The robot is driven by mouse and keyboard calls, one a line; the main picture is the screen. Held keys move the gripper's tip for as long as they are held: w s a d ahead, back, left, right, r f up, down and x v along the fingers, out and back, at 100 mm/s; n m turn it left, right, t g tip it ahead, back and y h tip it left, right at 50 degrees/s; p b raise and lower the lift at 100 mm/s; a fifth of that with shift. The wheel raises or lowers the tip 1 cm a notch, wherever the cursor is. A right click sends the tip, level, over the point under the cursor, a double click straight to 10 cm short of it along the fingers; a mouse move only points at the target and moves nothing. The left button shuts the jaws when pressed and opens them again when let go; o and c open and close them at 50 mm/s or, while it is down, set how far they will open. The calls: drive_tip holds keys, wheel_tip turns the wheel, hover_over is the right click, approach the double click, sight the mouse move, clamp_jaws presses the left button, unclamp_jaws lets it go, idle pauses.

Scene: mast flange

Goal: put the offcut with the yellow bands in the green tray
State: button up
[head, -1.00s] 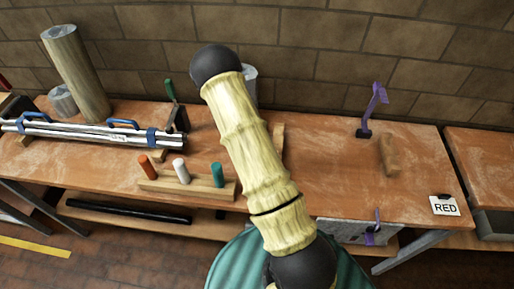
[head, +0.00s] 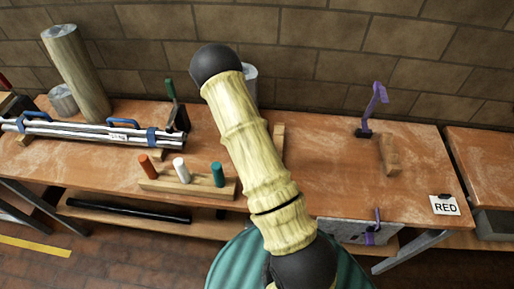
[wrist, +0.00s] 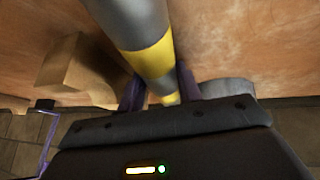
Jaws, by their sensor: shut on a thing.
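In the wrist view, my gripper (wrist: 160,88) is shut on the offcut with the yellow bands (wrist: 148,57), a grey round length with yellow bands. The offcut runs between the two dark fingers and out of the top of the picture. I cannot tell whether it touches the bench. In the head view my own arm hides the gripper. I cannot make out a green tray in either view.
A grey cylinder (wrist: 228,88) is beside the gripper. The bench's right front is mostly clear.

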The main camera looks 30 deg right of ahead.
wheel_tip(320, 180, up, 10)
drive_tip(key=shift+r+b, duration=0.1)
drive_tip(key=shift+b, duration=0.45)
clamp_jaws()
